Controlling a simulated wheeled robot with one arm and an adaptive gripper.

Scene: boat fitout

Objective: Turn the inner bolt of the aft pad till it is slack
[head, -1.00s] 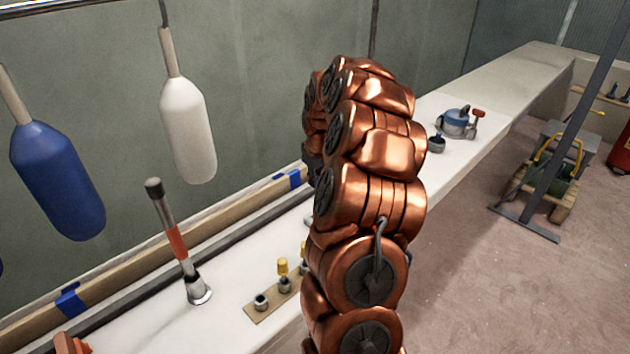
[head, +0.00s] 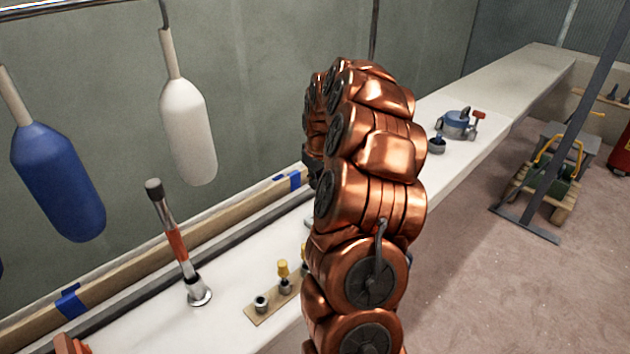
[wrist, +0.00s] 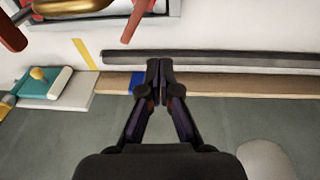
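My gripper (wrist: 160,68) shows in the wrist view with its two dark fingers together at the tips. I see nothing held between them. The tips lie in the picture over the wooden rail, next to a blue tape patch (wrist: 138,84). In the head view my copper arm hides the gripper and the surface behind it. I cannot make out the aft pad or its inner bolt for sure in either view. A brass-coloured rounded part (wrist: 72,5) with red pieces beside it is cut off at the top left of the wrist view.
A teal block with a yellow knob (wrist: 38,74) sits left in the wrist view. White (head: 188,135) and blue (head: 58,185) fenders hang left.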

